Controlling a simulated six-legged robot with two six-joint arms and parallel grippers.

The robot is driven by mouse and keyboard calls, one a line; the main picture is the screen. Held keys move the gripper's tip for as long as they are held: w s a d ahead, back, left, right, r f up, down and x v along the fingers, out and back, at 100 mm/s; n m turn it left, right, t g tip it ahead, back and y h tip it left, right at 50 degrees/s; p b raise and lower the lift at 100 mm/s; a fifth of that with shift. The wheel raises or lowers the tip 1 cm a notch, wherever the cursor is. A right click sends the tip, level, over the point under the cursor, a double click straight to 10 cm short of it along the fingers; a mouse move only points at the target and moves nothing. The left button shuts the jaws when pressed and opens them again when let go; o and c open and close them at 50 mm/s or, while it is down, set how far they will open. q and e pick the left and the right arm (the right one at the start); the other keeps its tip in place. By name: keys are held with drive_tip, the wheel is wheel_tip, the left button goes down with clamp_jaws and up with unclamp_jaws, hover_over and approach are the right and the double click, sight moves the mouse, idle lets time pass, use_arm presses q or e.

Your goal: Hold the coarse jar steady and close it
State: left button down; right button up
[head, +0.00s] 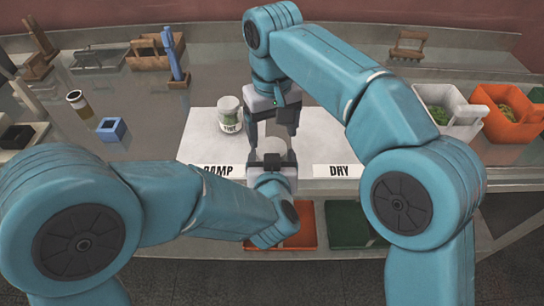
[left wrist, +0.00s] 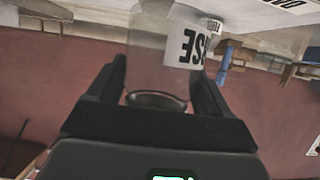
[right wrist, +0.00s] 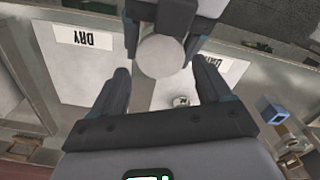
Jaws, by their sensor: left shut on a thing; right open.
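The coarse jar (left wrist: 160,55) is clear glass with a white label ending in "SE". My left gripper (head: 272,163) is shut on it above the front of the white mat, and its fingers flank the jar in the left wrist view. In the head view the jar (head: 273,146) shows as a pale shape between my grippers. In the right wrist view its round pale top (right wrist: 162,56) lies just beyond the fingertips. I cannot tell whether that top is a lid. My right gripper (head: 272,130) is open above the jar, pointing down, with nothing between its fingers.
A labelled jar with a white top (head: 229,112) stands on the white mat (head: 200,135) behind left. DAMP (head: 222,170) and DRY (head: 338,170) cards lie in front. A blue block (head: 112,129) and amber vial (head: 79,104) stand left; an orange bin (head: 508,115) stands right.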

sight(272, 147)
drive_tip(key=shift+f, duration=1.55)
drive_tip(key=c, duration=0.9)
drive_tip(key=m, duration=0.5)
drive_tip(key=o, duration=1.2)
drive_tip(key=shift+c, duration=0.2)
